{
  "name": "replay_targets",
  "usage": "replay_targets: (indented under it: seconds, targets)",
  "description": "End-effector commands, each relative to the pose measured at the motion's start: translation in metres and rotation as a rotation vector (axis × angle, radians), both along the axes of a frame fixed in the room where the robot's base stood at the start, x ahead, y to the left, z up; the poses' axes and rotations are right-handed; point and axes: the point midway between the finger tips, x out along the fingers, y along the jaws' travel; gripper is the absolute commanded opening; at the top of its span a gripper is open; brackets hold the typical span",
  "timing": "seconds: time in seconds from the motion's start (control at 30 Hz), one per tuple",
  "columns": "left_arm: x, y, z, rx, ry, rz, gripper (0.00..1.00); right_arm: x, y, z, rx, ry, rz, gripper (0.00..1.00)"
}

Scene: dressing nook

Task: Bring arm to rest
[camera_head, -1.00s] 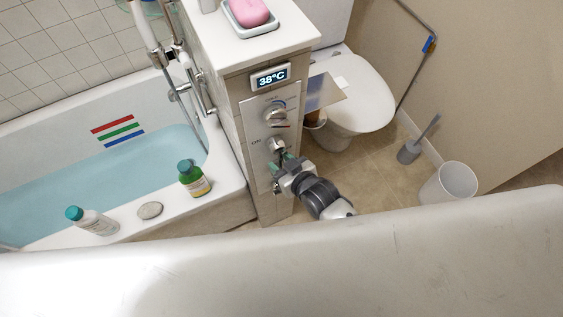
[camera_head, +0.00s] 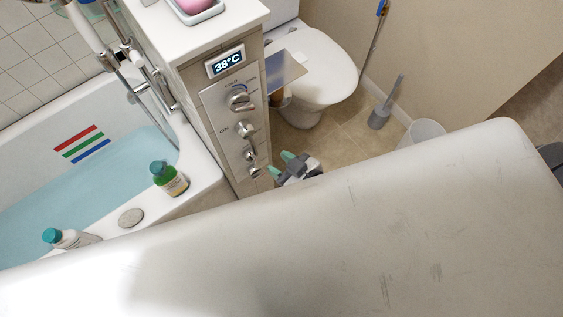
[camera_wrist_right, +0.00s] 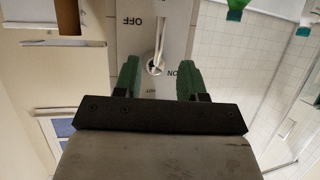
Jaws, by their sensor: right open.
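My right gripper (camera_head: 282,165) is open, with its green-tipped fingers just off the lower front of the control panel (camera_head: 218,101). In the right wrist view the two green fingers (camera_wrist_right: 160,80) stand apart with nothing between them. Beyond them is the panel's lever (camera_wrist_right: 156,64), with OFF and ON marks beside it. In the head view, knobs and a lever (camera_head: 245,129) sit on the panel under a display (camera_head: 226,61) reading 38°C. My left gripper does not show.
A bathtub (camera_head: 203,166) with water is at the left. A green bottle (camera_head: 170,179), a white bottle (camera_head: 72,238) and a grey stone-like item (camera_head: 131,217) stand on its rim. A toilet (camera_head: 314,72), a brush (camera_head: 384,106) and a bin (camera_head: 424,131) are behind at the right.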

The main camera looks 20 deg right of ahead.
Motion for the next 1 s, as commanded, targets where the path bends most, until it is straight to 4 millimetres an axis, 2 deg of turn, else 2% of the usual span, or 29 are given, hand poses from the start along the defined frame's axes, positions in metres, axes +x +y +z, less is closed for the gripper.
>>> replay_targets:
  seconds: [0.53,0.63,0.67,0.77,0.87,0.9,1.0]
  targets:
    - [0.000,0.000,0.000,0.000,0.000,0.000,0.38,0.000,0.000,0.000,0.000,0.001,-0.001,0.41]
    - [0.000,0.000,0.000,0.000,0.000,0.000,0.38,0.000,-0.004,-0.012,-0.013,0.020,-0.009,0.41]
    - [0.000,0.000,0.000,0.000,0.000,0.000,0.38,-0.001,-0.006,-0.020,-0.022,0.035,-0.015,0.41]
    - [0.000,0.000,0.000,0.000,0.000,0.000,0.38,-0.004,-0.022,-0.064,-0.070,0.111,-0.050,0.41]
    - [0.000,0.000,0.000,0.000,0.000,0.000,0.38,-0.018,-0.045,-0.126,-0.135,0.230,-0.097,0.41]
    - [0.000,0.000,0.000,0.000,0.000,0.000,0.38,-0.028,-0.056,-0.152,-0.163,0.285,-0.117,0.41]
    - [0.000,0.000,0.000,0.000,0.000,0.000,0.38,-0.058,-0.080,-0.211,-0.224,0.418,-0.163,0.41]
